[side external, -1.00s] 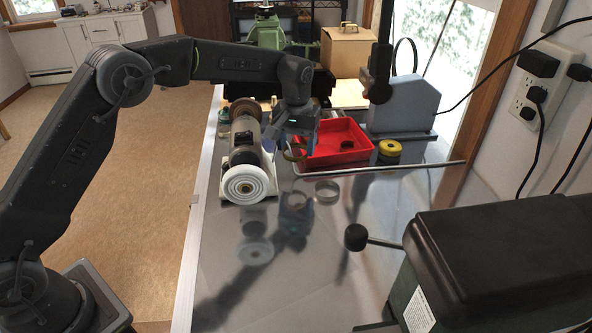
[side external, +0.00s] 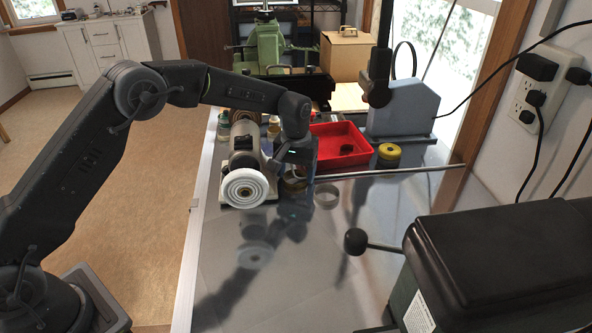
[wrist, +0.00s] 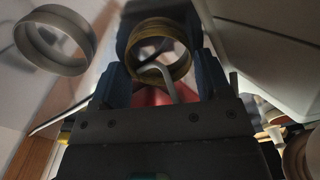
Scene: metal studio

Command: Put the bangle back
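My gripper (side external: 296,178) is low over the metal bench, just right of the grey bench machine. In the wrist view its two dark fingers (wrist: 160,82) are closed against a brass-coloured ring-shaped bangle (wrist: 160,36), with its opening facing the camera. In the side view the bangle (side external: 295,186) shows below the fingers, close to the bench; I cannot tell whether it touches. A wider silvery ring (side external: 327,195) lies on the bench to the right, apart from my gripper. It also shows in the wrist view (wrist: 85,45).
The bench machine (side external: 246,188) with a white ringed disc stands directly left of my gripper. A red tray (side external: 328,133) with a small dark object is behind right. A yellow-topped round item (side external: 389,153) stands beside it.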

